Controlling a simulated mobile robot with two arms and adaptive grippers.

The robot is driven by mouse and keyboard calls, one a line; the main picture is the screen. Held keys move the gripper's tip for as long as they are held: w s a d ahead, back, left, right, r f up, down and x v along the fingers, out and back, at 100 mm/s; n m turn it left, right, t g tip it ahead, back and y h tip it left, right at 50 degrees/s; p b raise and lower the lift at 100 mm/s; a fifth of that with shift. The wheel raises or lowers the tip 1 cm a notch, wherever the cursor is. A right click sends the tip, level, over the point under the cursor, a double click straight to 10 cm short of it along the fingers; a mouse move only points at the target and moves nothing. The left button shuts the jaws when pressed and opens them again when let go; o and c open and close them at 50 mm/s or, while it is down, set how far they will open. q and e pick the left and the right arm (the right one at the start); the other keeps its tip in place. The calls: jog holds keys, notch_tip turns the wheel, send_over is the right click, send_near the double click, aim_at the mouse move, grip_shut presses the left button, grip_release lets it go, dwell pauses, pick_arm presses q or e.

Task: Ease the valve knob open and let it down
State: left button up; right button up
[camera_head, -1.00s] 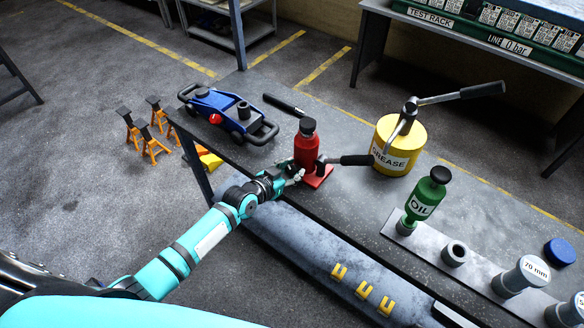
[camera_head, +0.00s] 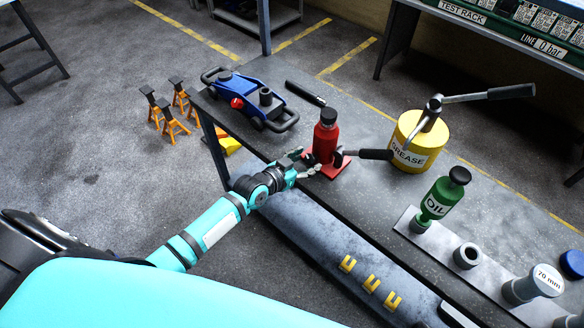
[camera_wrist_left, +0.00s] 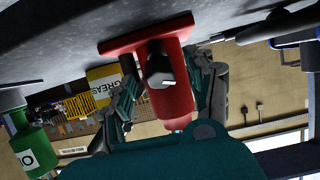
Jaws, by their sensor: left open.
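The red bottle jack (camera_head: 325,141) stands upright on its red base plate on the workbench, with a black cap on top. A black-gripped handle (camera_head: 372,154) sticks out to its right. In the left wrist view the red jack (camera_wrist_left: 178,97) appears upside down, with a dark valve knob (camera_wrist_left: 159,66) facing the camera. My left gripper (camera_head: 306,163) is open at the jack's near left side. In the wrist view its fingers lie on either side of the jack and knob; contact cannot be told. The knob is hidden in the head view. My right gripper is not in view.
A blue trolley jack (camera_head: 240,93) with a red knob and a black bar (camera_head: 306,93) lie behind. A yellow grease can (camera_head: 416,142) with a lever stands right, with a green oil bottle (camera_head: 441,195) nearer. The bench's front edge runs beneath my left arm.

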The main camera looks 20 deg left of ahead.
pick_arm(q)
jog(key=v, duration=0.9)
jog(key=shift+s+r, duration=0.15)
jog(key=shift+s, duration=0.15)
jog(key=shift+a, duration=0.1)
jog(key=s+a+f+n+g+y, duration=0.15)
jog(key=s+f, duration=0.25)
jog(key=f, duration=0.5)
jog(key=s+a+f+g+y+b, duration=0.15)
jog(key=s+f, duration=0.25)
jog(key=f, duration=0.5)
jog(key=s+a+f+g+y+p, duration=0.15)
jog(key=s+f, duration=0.35)
jog(key=f, duration=0.5)
jog(key=s+f+g, duration=0.2)
jog(key=s+f, duration=0.3)
jog(key=s, duration=0.4)
jog(key=s+d+f+g+b, duration=0.1)
jog(key=s+f+g, duration=0.2)
jog(key=s, duration=0.6)
jog(key=s+d+f+g, duration=0.1)
jog(key=s+f+g, duration=0.1)
jog(key=s+f, duration=0.5)
jog(key=s, duration=0.2)
jog(key=shift+s+f+b, duration=0.4)
